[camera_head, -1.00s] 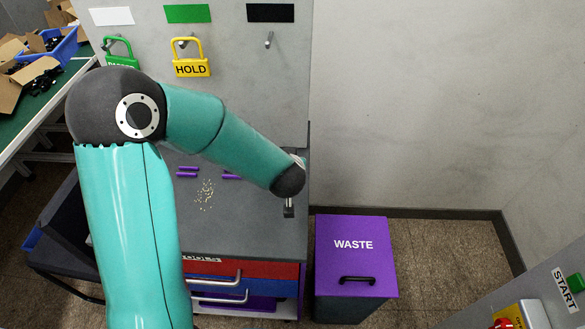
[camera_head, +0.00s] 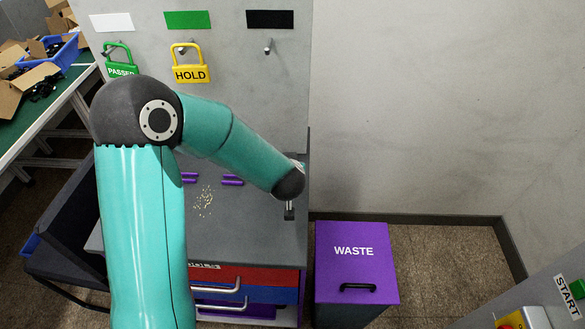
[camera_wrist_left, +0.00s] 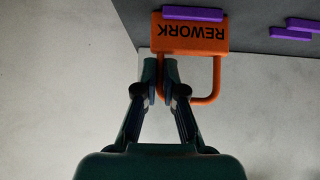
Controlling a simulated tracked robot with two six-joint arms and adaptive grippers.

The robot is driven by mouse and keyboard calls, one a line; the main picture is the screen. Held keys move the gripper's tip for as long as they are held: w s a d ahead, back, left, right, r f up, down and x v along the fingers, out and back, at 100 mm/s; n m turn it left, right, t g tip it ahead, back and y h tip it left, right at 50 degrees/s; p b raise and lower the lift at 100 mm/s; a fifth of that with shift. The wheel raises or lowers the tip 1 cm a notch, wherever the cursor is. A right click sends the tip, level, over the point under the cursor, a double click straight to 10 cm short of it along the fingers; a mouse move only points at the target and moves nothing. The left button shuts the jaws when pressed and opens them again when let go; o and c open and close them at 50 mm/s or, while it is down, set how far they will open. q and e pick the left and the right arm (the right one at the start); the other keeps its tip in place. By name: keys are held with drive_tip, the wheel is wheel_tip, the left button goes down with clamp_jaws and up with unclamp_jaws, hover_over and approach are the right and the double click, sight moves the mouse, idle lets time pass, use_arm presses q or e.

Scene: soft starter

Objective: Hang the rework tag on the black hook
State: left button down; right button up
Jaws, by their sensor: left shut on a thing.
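The orange rework tag (camera_wrist_left: 190,38) shows in the left wrist view, its lettering upside down. My left gripper (camera_wrist_left: 160,72) is shut on one side of its shackle. In the head view my left arm reaches over the grey bench, and the forearm and wrist hide the tag. The black hook (camera_head: 268,47) is on the grey panel under a black label (camera_head: 270,19); it looks empty and is above and left of my wrist. My right gripper is not in view.
A green PASSED tag (camera_head: 120,70) and a yellow HOLD tag (camera_head: 190,74) hang on neighbouring hooks. Purple strips (camera_head: 232,181) and small grains lie on the bench (camera_head: 245,225). A purple-lidded waste bin (camera_head: 353,268) stands right of it. The wall at right is bare.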

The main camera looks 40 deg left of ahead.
use_arm(q)
wheel_tip(320, 180, up, 10)
drive_tip(key=p, duration=0.7)
drive_tip(key=shift+d, duration=0.1)
idle(0.6)
